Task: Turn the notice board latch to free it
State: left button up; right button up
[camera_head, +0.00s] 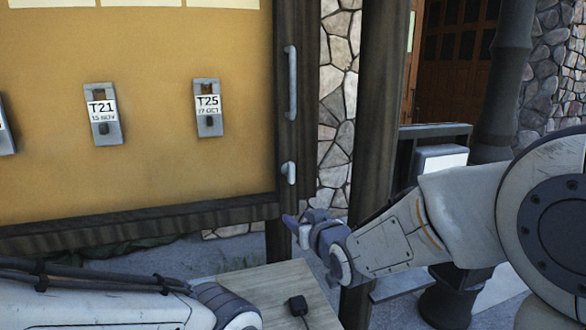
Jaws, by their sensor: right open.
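The notice board (160,170) has a yellow face in a dark wooden frame and fills the left of the head view. A small pale metal latch (289,172) sits on the frame's right upright, below a long vertical metal handle (291,82). My right gripper (294,228) is open, just below the latch and apart from it, in front of the lower end of the upright. Nothing shows between its fingers. My left arm crosses the bottom left; its gripper is out of view.
Tags marked T21 (103,128) and T25 (208,120) hang on the board. A wooden tabletop (265,285) lies below, with a small black plug-like object (298,305) on it. A dark wooden post (375,100) stands right of the board, close to my right arm.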

aim_at(293, 172)
jog(key=w+r+t+p, duration=0.1)
jog(key=w, duration=0.3)
jog(key=w+r+t+p, duration=0.1)
jog(key=w+r+p, duration=0.1)
jog(key=w, duration=0.2)
jog(key=w+a+r+t+p, duration=0.1)
jog(key=w+r+p, duration=0.1)
jog(key=w, duration=0.2)
jog(key=shift+w+r, duration=0.15)
jog(key=shift+w, duration=0.15)
jog(key=shift+w+a, duration=0.1)
jog(key=shift+w, duration=0.35)
grip_shut()
